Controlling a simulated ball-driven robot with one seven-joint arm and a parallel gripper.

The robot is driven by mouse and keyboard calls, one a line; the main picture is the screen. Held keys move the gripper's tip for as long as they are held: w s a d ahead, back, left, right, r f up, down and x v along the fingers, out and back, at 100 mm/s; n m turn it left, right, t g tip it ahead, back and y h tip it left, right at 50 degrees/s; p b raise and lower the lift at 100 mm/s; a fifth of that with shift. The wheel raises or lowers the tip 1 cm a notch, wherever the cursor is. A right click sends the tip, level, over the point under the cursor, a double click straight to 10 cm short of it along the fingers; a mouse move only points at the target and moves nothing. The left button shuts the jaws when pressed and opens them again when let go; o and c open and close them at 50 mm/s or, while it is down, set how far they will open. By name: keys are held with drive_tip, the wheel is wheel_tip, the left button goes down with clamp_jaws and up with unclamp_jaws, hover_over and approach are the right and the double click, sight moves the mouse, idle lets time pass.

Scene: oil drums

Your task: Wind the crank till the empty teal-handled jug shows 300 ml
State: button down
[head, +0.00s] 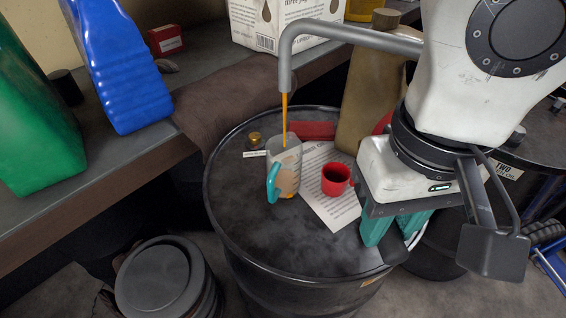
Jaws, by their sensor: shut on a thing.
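The clear jug (291,160) with a teal handle (273,183) stands upright on the black drum (255,235). A grey bent spout (286,68) hangs above it, and a thin orange stream (284,112) falls from it into the jug. A little orange shows low in the jug; its scale is too small to read. My gripper (385,236) is low at the right side of the drum top, right of the jug. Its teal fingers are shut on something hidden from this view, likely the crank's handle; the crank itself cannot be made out.
A red mug (336,179) stands on a printed sheet (330,212) between jug and gripper. A tan bottle (372,90) stands behind. A small brown-capped jar (254,140) is left of the jug. A blue jug (120,75) and green container (32,120) stand on the left bench.

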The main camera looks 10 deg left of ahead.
drive_tip(key=shift+d+r, duration=0.1)
drive_tip(key=shift+r, duration=0.3)
drive_tip(key=r+p, duration=0.1)
drive_tip(key=r, duration=0.1)
drive_tip(key=d+r+p, duration=0.1)
drive_tip(key=r, duration=0.1)
drive_tip(key=shift+w+d+r, duration=0.1)
drive_tip(key=shift+w+d, duration=0.1)
drive_tip(key=d+r, duration=0.1)
drive_tip(key=d+r+p, duration=0.2)
drive_tip(key=shift+w+r, duration=0.1)
drive_tip(key=shift+w, duration=0.2)
drive_tip(key=shift+d, duration=0.15)
drive_tip(key=shift+w+d+r+p, duration=0.15)
drive_tip(key=shift+d+r, duration=0.15)
drive_tip(key=shift+d, duration=0.35)
drive_tip(key=shift+w+d+r+p, duration=0.2)
drive_tip(key=shift+d+r, duration=0.1)
drive_tip(key=shift+d, duration=0.35)
drive_tip(key=shift+w+d+r+p, duration=0.15)
drive_tip(key=shift+d+r, duration=0.15)
drive_tip(key=shift+d, duration=0.35)
